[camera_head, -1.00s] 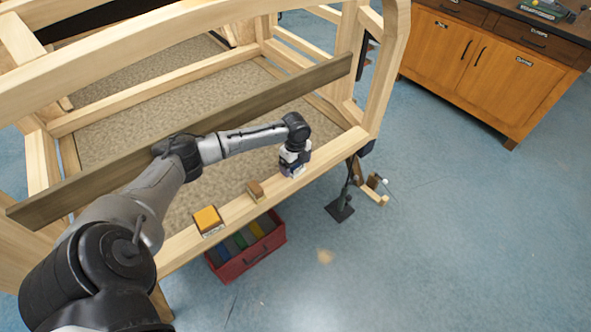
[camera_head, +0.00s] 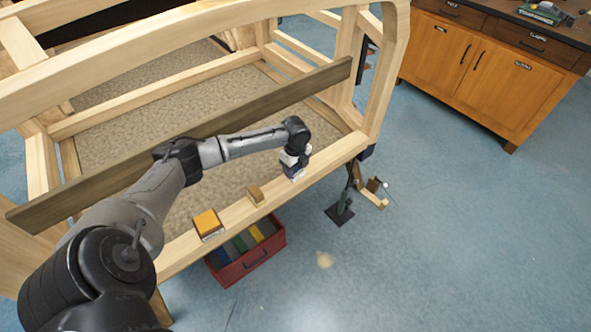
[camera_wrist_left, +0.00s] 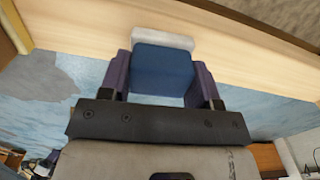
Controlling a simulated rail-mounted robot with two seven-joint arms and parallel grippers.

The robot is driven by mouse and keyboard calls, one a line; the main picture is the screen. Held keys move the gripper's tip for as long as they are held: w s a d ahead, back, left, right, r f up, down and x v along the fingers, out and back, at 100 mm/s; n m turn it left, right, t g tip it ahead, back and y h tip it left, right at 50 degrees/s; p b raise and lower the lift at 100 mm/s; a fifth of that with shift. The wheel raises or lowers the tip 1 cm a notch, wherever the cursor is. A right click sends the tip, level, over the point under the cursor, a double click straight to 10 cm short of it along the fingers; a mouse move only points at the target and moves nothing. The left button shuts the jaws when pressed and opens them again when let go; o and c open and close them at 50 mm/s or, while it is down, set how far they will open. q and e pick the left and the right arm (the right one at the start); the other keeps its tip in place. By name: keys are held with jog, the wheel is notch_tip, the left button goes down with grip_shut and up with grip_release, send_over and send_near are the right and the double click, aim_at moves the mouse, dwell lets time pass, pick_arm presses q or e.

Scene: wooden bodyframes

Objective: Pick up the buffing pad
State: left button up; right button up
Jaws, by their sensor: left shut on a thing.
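The buffing pad (camera_wrist_left: 164,69) appears as a blue block with a white layer along its far side in the left wrist view. My left gripper (camera_wrist_left: 164,84) is shut on it, with one purple finger on each side of the blue block. In the head view my left gripper (camera_head: 293,172) points down at the front wooden rail, near its right end. The pad is mostly hidden there by the gripper. I cannot tell whether the pad touches the rail or is just above it. My right gripper is not in view.
A red box (camera_head: 250,262) with coloured contents is below. A dark plank (camera_head: 270,110) crosses the frame behind the arm. The floor at right is mostly clear.

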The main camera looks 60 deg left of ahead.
pick_arm(q)
jog(key=r+p, duration=0.1)
jog(key=r, duration=0.1)
jog(key=r+p, duration=0.1)
jog(key=r, duration=0.2)
jog(key=shift+d, duration=0.2)
jog(key=w+d+r+p, duration=0.2)
jog(key=d+r, duration=0.4)
jog(key=d, duration=0.5)
jog(key=shift+w+p, duration=0.25)
jog(key=shift+p, duration=0.3)
